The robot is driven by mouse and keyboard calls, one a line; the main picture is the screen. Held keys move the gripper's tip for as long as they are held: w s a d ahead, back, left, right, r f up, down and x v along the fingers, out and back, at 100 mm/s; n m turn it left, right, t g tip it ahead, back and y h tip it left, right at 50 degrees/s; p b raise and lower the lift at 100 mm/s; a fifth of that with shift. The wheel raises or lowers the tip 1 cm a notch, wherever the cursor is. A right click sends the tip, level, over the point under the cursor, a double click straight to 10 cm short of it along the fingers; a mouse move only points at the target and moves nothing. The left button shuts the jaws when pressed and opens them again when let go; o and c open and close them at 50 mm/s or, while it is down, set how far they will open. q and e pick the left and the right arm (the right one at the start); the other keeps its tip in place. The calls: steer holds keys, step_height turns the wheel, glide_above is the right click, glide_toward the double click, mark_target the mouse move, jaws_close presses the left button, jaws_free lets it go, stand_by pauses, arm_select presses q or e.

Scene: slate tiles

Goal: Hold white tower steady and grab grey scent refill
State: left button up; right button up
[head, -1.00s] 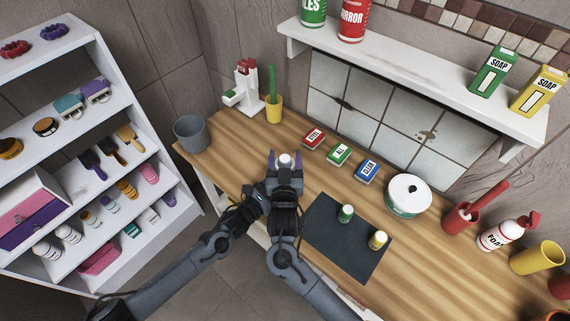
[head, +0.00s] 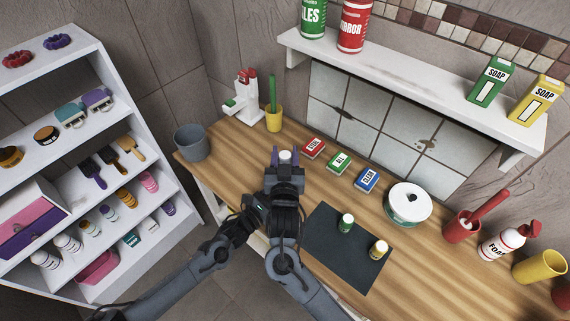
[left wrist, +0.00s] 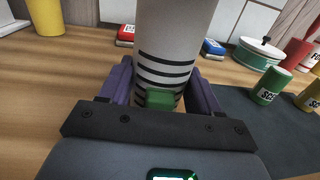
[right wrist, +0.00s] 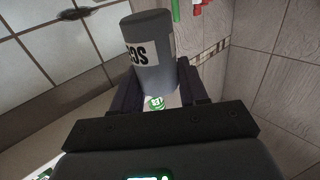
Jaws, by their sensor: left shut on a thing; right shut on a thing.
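The white tower (left wrist: 176,35) has black stripes and a green block (left wrist: 160,97) low on its front. It stands upright between my left gripper's purple fingers (left wrist: 155,85), which are shut on it. The grey scent refill (right wrist: 150,65), a cylinder with a white label, is between my right gripper's fingers (right wrist: 162,90), which are shut on it. A round white part with a green mark (right wrist: 157,103) shows just below it. In the head view my right gripper (head: 286,157) is over the bench with a pale top between its fingers. My right arm mostly hides the left gripper and tower there.
On the bench (head: 450,260) stand red, green and blue boxes (head: 338,163), a white pot (head: 408,203) and a dark mat (head: 325,245) with a green and a yellow canister. A grey bin (head: 192,142) and a yellow cup (head: 274,120) are at the back left.

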mark_target(285, 156)
steer(key=shift+r, duration=2.3)
arm_select(q)
steer(key=o, duration=1.2)
steer(key=v, duration=1.2)
steer(key=shift+s+r, duration=0.1)
steer(key=shift+s, duration=0.05)
arm_select(e)
steer(key=shift+s, duration=0.15)
